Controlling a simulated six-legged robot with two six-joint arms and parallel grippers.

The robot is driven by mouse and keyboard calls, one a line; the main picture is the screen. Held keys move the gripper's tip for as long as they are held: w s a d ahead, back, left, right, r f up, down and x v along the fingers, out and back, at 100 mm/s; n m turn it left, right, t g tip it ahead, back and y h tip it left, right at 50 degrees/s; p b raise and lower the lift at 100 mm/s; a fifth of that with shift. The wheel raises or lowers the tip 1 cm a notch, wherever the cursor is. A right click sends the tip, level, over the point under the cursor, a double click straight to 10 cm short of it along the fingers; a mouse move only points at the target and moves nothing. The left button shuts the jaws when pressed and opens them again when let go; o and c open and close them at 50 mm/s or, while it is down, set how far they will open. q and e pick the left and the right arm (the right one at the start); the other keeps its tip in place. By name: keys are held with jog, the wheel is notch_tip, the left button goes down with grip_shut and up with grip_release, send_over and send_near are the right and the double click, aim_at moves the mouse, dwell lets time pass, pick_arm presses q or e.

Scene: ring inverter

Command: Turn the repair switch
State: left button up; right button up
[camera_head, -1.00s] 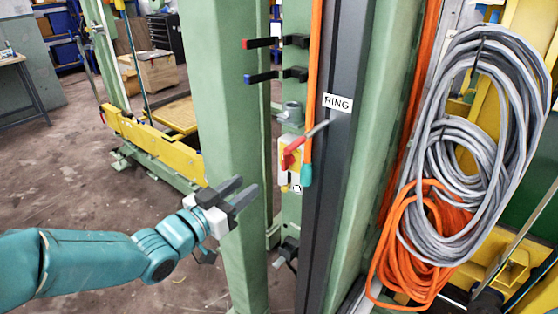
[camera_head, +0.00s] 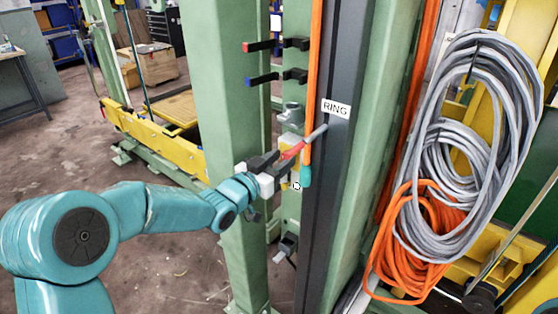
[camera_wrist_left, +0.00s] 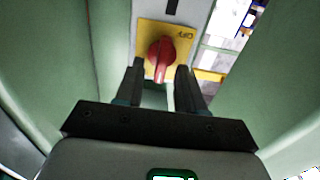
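The repair switch is a red rotary knob (camera_wrist_left: 162,58) on a yellow plate (camera_wrist_left: 147,30) marked "OFF". In the head view the red knob (camera_head: 293,152) is on the green post, partly covered by my gripper. My left gripper (camera_head: 280,163) comes in from the left, right at the switch. In the left wrist view its two dark fingers (camera_wrist_left: 160,76) are apart, one on each side of the knob's lower part. Whether they touch the knob cannot be told. The knob's handle points down in that view. My right gripper is in neither view.
Red and blue levers (camera_head: 262,79) are above. Coiled grey cables (camera_head: 500,100) hang at the right.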

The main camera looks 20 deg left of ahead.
pick_arm(q)
grip_shut()
jog(key=shift+n, duration=0.4)
jog(key=n, duration=1.1)
jog(key=a+f+n, duration=0.1)
jog(key=n, duration=0.5)
jog(key=shift+w+a, duration=0.1)
jog(key=shift+w, duration=0.1)
